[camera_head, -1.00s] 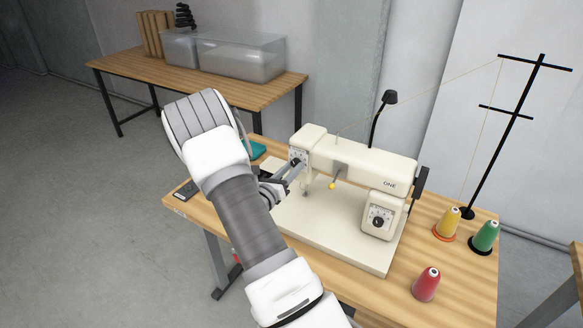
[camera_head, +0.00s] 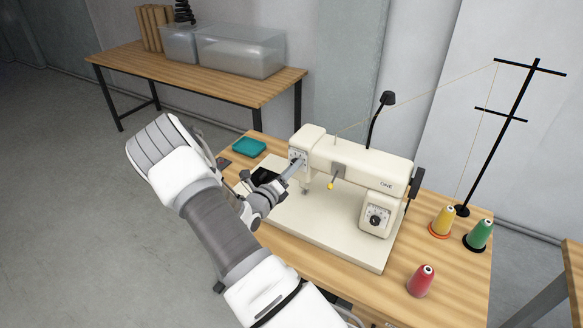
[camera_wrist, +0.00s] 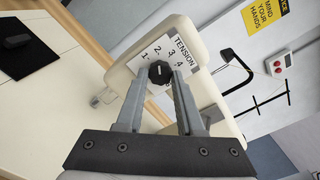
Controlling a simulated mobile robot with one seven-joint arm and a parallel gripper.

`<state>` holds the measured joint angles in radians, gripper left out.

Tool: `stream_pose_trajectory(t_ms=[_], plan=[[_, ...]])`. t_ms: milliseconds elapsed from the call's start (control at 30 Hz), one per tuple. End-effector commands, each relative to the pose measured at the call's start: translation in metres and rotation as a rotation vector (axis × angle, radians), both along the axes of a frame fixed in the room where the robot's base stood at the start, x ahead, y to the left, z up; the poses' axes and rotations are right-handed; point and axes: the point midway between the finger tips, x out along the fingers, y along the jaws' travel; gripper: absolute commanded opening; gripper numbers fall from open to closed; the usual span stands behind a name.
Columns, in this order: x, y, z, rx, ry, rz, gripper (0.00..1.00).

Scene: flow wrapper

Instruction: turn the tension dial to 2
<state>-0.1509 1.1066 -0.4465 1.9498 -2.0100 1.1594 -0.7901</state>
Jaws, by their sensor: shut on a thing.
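The cream sewing machine (camera_head: 345,158) stands on a wooden table. The black tension dial (camera_wrist: 159,72) sits on a white plate marked TENSION (camera_wrist: 176,52) at the machine's left end, with the numbers 1 to 4 around it. The dial has a short pale mark, but I cannot read for sure which number it points to. My gripper (camera_wrist: 162,78) is shut on the dial, one finger on each side of it. In the head view my gripper (camera_head: 291,169) reaches the machine's left end, and the fingers largely hide the dial there.
A second dial (camera_head: 375,220) is on the machine's right front. Yellow (camera_head: 442,220), green (camera_head: 479,234) and red (camera_head: 421,281) thread cones stand at the table's right, near a black thread stand (camera_head: 505,145).

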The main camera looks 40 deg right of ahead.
Motion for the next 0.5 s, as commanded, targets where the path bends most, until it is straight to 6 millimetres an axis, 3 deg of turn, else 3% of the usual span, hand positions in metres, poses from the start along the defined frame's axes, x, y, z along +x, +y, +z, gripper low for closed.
stream_pose_trajectory(t_ms=[367,400,500], plan=[[-0.0001,0.0004,-0.0006,0.000,0.004,0.000,0.00],[-0.0001,0.0004,-0.0006,0.000,0.004,0.000,0.42],[-0.0002,0.0004,-0.0006,0.000,0.004,0.000,0.60]])
